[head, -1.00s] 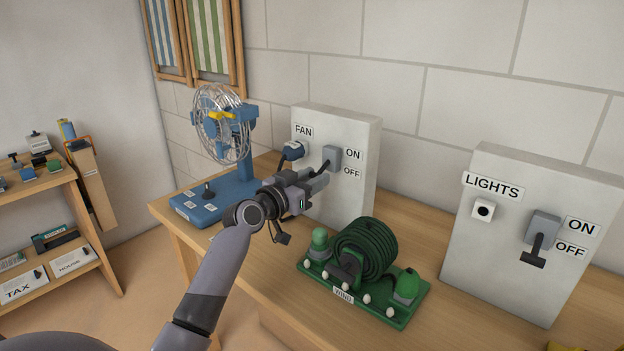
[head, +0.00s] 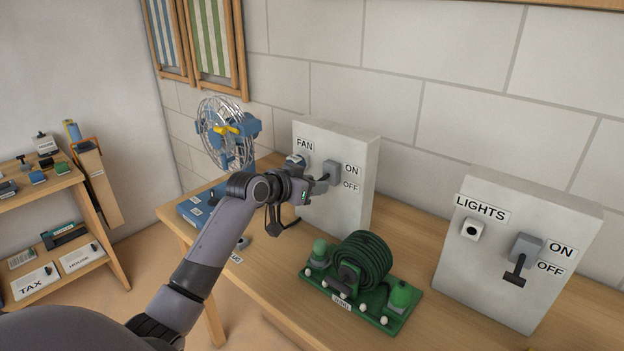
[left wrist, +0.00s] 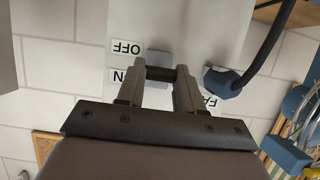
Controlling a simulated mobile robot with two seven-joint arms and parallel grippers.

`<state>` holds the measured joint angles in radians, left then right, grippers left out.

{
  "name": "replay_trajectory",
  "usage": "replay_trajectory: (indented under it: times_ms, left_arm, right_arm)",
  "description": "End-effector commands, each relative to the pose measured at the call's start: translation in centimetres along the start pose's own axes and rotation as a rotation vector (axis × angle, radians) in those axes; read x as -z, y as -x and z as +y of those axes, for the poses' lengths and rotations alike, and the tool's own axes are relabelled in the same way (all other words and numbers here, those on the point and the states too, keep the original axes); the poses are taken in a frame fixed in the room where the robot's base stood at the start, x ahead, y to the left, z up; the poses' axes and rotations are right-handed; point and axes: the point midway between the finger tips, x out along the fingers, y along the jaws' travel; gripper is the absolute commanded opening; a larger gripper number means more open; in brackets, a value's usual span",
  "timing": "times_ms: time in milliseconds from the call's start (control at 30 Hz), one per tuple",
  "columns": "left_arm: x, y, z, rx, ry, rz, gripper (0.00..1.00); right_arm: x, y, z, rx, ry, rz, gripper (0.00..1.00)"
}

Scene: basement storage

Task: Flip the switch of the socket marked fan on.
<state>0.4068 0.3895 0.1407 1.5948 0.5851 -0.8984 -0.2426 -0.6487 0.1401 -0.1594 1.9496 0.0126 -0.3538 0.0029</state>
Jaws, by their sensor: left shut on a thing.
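The fan box is a pale upright panel (head: 345,215) marked FAN, ON and OFF, on the bench in the head view. Its grey switch (head: 333,170) is beside the ON and OFF labels. My left gripper (head: 322,184) is at this switch. In the left wrist view, which shows the labels upside down, its two fingers (left wrist: 160,88) are closed on the dark switch handle (left wrist: 160,73). The fingers partly hide the lever, so I cannot tell its exact position. A blue plug (left wrist: 222,82) with a dark cable sits in the socket beside the fingers. My right gripper is not in view.
A blue fan (head: 232,135) stands behind my left arm.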

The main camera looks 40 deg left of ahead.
Motion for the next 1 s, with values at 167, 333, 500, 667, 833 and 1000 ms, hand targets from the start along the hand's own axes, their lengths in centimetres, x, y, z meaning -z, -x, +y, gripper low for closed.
replay_trajectory:
  times_ms: [167, 333, 500, 667, 833, 1000]
  left_arm:
    - [1.5, 0.3, -0.2, 0.005, -0.003, -0.159, 0.06]
    - [2.4, 0.4, -0.2, 0.004, -0.001, -0.297, 0.06]
    - [3.0, 0.4, -0.1, 0.003, 0.000, -0.404, 0.06]
    - [3.4, 0.4, -0.1, 0.003, 0.000, -0.471, 0.06]
    - [3.7, 0.3, -0.1, 0.002, 0.000, -0.510, 0.06]
    - [3.7, 0.3, -0.1, 0.001, 0.000, -0.525, 0.06]
  right_arm:
    - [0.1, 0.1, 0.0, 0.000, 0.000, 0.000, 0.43]
    - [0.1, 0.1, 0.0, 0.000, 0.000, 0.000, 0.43]
    - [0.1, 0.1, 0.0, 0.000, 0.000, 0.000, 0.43]
    - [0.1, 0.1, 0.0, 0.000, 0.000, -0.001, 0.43]
    - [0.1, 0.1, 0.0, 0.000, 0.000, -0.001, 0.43]
    - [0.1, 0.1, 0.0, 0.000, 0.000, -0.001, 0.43]
